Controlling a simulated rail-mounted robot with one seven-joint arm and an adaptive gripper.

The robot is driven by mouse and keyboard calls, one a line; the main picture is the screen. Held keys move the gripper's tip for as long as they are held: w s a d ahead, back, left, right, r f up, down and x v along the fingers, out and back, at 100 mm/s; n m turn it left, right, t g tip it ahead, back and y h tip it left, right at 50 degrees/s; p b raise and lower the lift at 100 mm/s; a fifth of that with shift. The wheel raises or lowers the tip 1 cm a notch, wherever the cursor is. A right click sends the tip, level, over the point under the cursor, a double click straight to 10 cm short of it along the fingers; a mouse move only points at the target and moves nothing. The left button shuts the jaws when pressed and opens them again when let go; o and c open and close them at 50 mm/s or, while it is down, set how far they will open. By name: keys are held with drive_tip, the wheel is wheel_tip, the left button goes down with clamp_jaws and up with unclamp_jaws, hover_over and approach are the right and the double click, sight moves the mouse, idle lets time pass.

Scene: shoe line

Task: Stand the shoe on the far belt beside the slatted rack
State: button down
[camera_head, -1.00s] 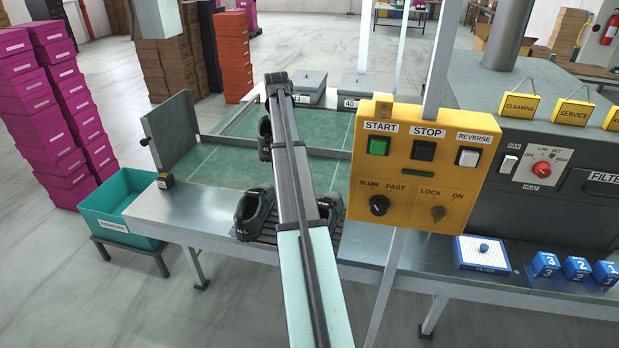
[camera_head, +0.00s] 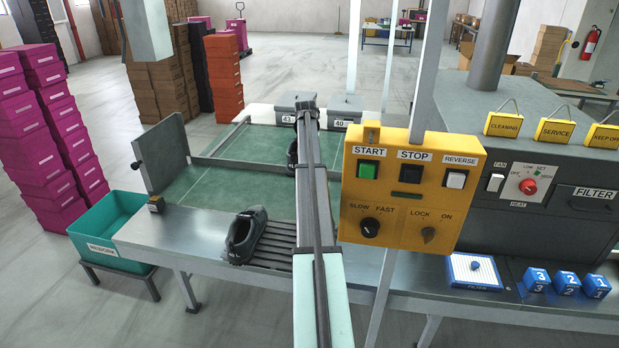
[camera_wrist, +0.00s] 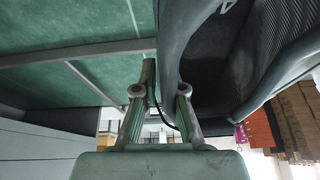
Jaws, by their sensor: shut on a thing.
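The dark shoe (camera_head: 292,153) is in my gripper, partly hidden behind my arm in the head view, near the right part of the green belts. In the wrist view my gripper (camera_wrist: 160,90) is shut on the rim of the shoe (camera_wrist: 172,45), whose opening fills the upper right. The far belt (camera_head: 262,142) lies beyond a metal rail. The slatted rack (camera_head: 270,245) is at the near edge and holds another dark shoe (camera_head: 243,236) at its left end. The rack's right part is hidden by my arm. I cannot tell whether the held shoe touches the belt.
A yellow control panel (camera_head: 408,190) on posts stands just right of my arm. An upright grey plate (camera_head: 163,150) stands at the belts' left end. Two grey boxes (camera_head: 345,108) sit beyond the far belt. A green bin (camera_head: 108,230) is at left. The belts' left parts are clear.

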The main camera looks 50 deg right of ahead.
wheel_tip(320, 180, down, 12)
drive_tip(key=p, duration=0.2)
idle(0.4)
drive_tip(key=shift+f, duration=0.35)
drive_tip(key=c, duration=1.7)
unclamp_jaws()
drive_tip(key=shift+f, duration=0.1)
drive_tip(key=o, duration=0.4)
drive_tip(key=shift+o, duration=0.2)
drive_tip(key=b+v, duration=0.2)
drive_tip(key=v, duration=1.1)
drive_tip(key=shift+w+d, duration=0.1)
